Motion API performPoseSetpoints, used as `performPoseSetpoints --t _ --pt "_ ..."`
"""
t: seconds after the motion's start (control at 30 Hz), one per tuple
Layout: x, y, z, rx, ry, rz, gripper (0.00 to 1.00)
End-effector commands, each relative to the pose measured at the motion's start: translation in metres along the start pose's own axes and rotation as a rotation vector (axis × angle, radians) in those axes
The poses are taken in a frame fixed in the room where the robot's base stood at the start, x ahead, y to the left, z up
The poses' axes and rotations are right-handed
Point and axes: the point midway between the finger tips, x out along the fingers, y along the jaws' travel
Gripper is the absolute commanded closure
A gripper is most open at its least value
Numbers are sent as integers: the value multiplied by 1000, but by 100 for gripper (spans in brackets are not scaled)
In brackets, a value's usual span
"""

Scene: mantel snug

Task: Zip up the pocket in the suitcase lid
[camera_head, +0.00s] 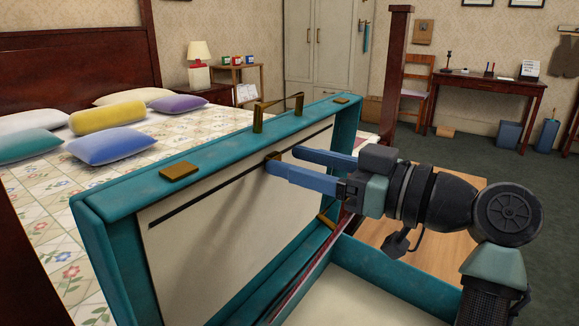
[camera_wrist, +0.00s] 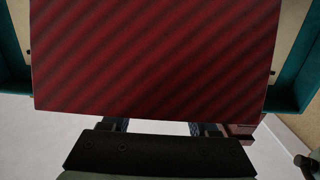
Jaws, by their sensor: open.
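The teal suitcase (camera_head: 92,228) stands open beside the bed, its lid raised. A cream pocket panel (camera_head: 200,250) fills the inside of the lid. A dark zip line (camera_head: 205,195) runs along the pocket's upper part. A small brass piece (camera_head: 272,155), apparently the zip pull, sits on this line. My gripper (camera_head: 282,160) is open, its blue fingers reaching toward the lid from the right, with the brass piece at their tips. I cannot tell whether they touch it. In the wrist view, a dark red striped panel (camera_wrist: 155,55) hides the fingertips and the zip.
Brass latches (camera_head: 180,172) and a brass handle (camera_head: 278,108) stick out along the lid's upper edge. The bed with several pillows (camera_head: 108,117) lies behind the lid at left. A wooden surface (camera_head: 440,215) is beneath my arm. A desk (camera_head: 485,90) stands far right, with open floor before it.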

Motion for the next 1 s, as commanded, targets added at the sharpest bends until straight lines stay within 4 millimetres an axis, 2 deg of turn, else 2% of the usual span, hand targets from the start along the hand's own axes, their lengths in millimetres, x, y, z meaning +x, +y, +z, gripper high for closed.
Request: performPoseSetpoints --t 0.2,0.47,0.8,1.0 --pt "16 0 0 0 0 0 40" --pt "17 0 -1 0 1 1 40" --pt "16 0 0 0 1 1 99" --pt "16 0 0 0 0 1 100"
